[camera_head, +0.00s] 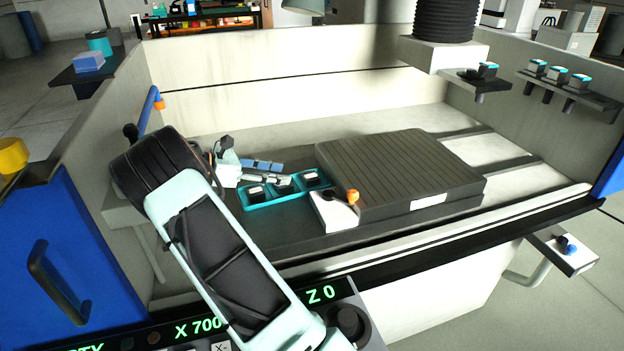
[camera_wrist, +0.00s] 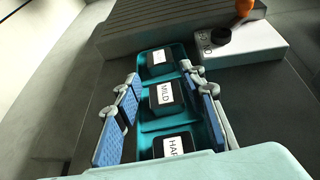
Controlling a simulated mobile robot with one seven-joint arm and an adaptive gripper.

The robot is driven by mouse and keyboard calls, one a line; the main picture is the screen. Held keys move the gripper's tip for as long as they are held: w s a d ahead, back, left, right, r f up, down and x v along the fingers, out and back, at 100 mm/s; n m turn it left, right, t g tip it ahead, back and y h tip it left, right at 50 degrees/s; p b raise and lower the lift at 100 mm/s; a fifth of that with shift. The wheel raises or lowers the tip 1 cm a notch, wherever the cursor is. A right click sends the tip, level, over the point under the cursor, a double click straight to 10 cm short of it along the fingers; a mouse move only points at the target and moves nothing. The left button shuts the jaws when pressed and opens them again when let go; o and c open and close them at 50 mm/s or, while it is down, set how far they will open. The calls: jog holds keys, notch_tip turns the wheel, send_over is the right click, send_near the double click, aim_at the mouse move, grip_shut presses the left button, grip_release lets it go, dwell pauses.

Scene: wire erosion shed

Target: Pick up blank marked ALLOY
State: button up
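A teal tray (camera_head: 262,203) with three compartments lies on the machine bed, and it also shows in the wrist view (camera_wrist: 142,108). Each compartment holds a dark blank with a white label. In the wrist view the middle blank (camera_wrist: 166,97) reads MILD and the near blank (camera_wrist: 173,146) shows HAR, partly cut off by my gripper body. The far blank (camera_wrist: 159,62) has a label too small to read; it is the right-hand blank in the head view (camera_head: 311,176). My gripper (camera_wrist: 161,78) is open and empty, its blue-padded fingers spread either side of the tray in the picture.
A dark ribbed block (camera_head: 405,170) stands right of the tray. A white box (camera_head: 334,212) with an orange-tipped lever (camera_head: 352,196) sits close to the tray's right end. The machine's pale walls (camera_head: 300,60) enclose the bed; a black column (camera_head: 445,18) hangs above at the back right.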

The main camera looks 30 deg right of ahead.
aim_at(309, 176)
jog(key=x, duration=0.9)
jog(key=shift+d+f, duration=0.2)
jog(key=shift+d, duration=0.1)
jog(key=shift+r, duration=0.1)
grip_shut()
